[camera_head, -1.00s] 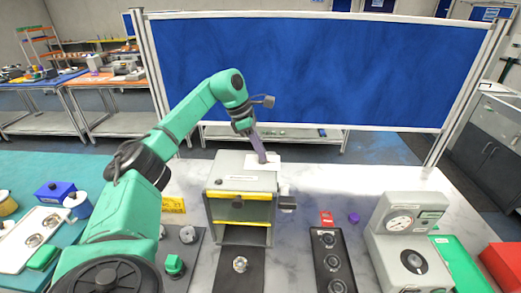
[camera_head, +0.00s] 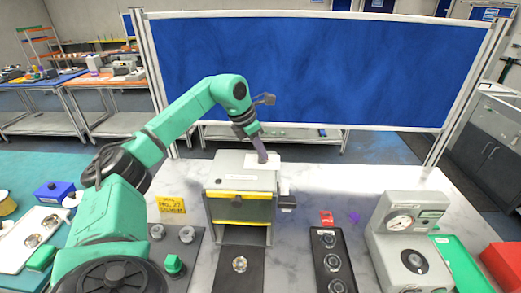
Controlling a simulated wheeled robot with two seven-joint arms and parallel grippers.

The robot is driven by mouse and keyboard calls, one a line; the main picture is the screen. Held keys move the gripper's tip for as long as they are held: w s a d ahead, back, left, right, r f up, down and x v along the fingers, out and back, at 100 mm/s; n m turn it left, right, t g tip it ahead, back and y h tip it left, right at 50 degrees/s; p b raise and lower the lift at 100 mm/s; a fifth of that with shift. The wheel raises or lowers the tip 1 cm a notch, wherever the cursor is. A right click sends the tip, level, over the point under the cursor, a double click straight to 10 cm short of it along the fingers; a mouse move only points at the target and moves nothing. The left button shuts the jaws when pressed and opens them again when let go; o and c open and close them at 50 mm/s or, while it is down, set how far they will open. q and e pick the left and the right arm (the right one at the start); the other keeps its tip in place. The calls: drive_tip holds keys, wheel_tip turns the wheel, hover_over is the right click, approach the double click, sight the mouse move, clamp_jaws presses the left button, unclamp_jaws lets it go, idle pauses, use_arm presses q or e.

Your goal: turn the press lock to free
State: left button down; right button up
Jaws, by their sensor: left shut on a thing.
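The press (camera_head: 245,172) is a grey box with a yellow strip (camera_head: 238,196) across its front and an opening below. A white part (camera_head: 277,172) sits at its top right, and a small dark block (camera_head: 287,202) sticks out of its right side. My left gripper (camera_head: 262,158) reaches down from behind to the white part. Its purple-grey fingers are shut on what looks like the press lock there, mostly hidden by the fingers. I cannot read the lock's setting. A round silver part (camera_head: 239,264) lies on the black plate (camera_head: 226,284) before the opening. My right gripper is out of view.
A black panel with several round fittings (camera_head: 330,234) and a grey gauge machine (camera_head: 400,200) stand to the right, with a green tray (camera_head: 462,270) and red box (camera_head: 503,262) beyond. A blue screen (camera_head: 320,70) stands behind.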

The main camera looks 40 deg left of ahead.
use_arm(q)
drive_tip(key=n+y, duration=0.1)
drive_tip(key=n, duration=0.1)
drive_tip(key=n+y, duration=0.1)
drive_tip(key=n, duration=0.2)
drive_tip(key=shift+d+r+n, duration=0.15)
drive_tip(key=shift+d+n, duration=0.05)
drive_tip(key=shift+n, duration=0.1)
drive_tip(key=n+y, duration=0.2)
drive_tip(key=n, duration=0.3)
drive_tip(key=shift+d+n, duration=0.1)
drive_tip(key=shift+n, duration=0.2)
drive_tip(key=shift+g, duration=0.3)
drive_tip(key=c, duration=0.9)
unclamp_jaws()
drive_tip(key=shift+s+d+r, duration=0.1)
drive_tip(key=shift+d+r, duration=0.05)
drive_tip(key=shift+r, duration=0.25)
drive_tip(key=v, duration=1.3)
drive_tip(key=shift+s+d+r, duration=0.1)
drive_tip(key=shift+r, duration=0.15)
